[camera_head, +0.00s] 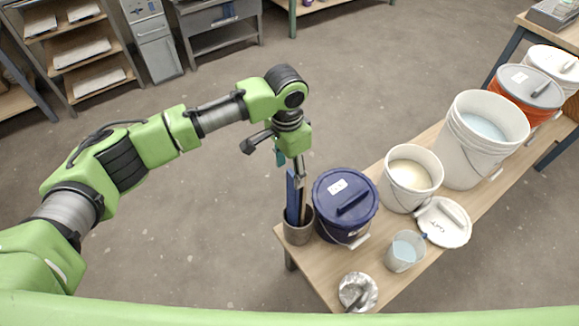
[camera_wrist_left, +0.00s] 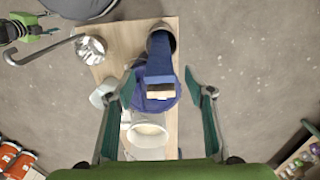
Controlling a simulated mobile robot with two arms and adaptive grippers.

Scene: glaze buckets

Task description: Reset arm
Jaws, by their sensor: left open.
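My left gripper (camera_head: 290,160) is above the left end of the wooden table, over a grey cup (camera_head: 298,234) that holds a blue tool (camera_head: 291,198) and at least one dark stick. In the left wrist view, the two teal fingers of my left gripper (camera_wrist_left: 160,92) are spread wide. The blue tool (camera_wrist_left: 160,66) shows between and beyond them, its tan and black end towards the camera. I see nothing held. I cannot tell how far the fingers are from the tool's end.
A blue lidded bucket (camera_head: 345,205) stands beside the cup. An open cream-filled bucket (camera_head: 410,178), a larger white bucket (camera_head: 482,138), a jug (camera_head: 404,251), a loose lid (camera_head: 444,222) and a metal bowl (camera_head: 357,291) share the table. The floor left of the table is clear.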

